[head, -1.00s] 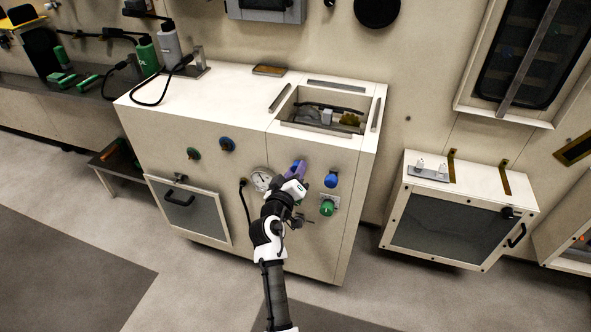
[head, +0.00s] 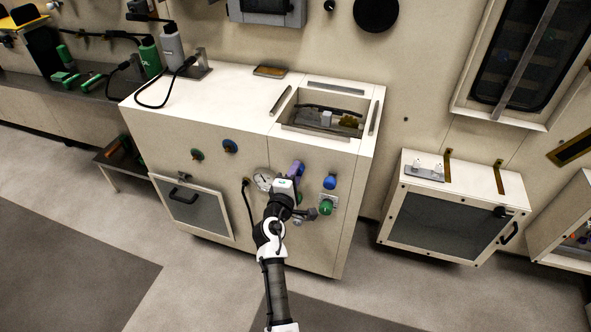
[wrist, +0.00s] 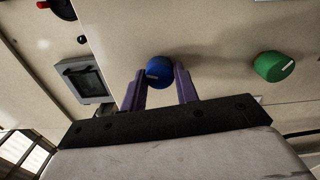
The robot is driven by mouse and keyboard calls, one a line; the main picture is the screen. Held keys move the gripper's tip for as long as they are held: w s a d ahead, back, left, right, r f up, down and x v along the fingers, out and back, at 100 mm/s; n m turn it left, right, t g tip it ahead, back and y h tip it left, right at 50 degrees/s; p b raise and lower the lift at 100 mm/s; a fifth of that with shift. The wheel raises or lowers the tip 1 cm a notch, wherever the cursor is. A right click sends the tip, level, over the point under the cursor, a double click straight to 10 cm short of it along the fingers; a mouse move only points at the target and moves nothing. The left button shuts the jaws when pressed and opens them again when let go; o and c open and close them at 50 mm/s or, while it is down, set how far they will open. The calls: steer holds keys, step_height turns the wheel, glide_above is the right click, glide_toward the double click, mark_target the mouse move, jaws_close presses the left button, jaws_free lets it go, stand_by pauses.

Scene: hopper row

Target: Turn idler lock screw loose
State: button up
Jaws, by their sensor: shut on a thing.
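My gripper (head: 297,168) is at the front panel of the cream cabinet, its purple fingers on the panel's right part. In the head view this knob is mostly hidden by the fingers. A green knob (wrist: 273,66) stands apart to the right in the wrist view. No label shows which knob is the idler lock screw.
Another blue knob (head: 330,181) and a green knob (head: 325,207) sit right of my gripper. The cabinet (head: 225,100) has an open-topped bin (head: 285,127). The floor in front is clear.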

steer(key=n+p, duration=0.1)
steer(key=n, duration=0.2)
steer(key=shift+p, duration=0.35)
steer(key=shift+f+n, duration=0.1)
steer(key=shift+n, duration=0.4)
steer(key=o, duration=1)
steer(key=shift+b+v, duration=1.65)
steer(key=shift+v, duration=5.3)
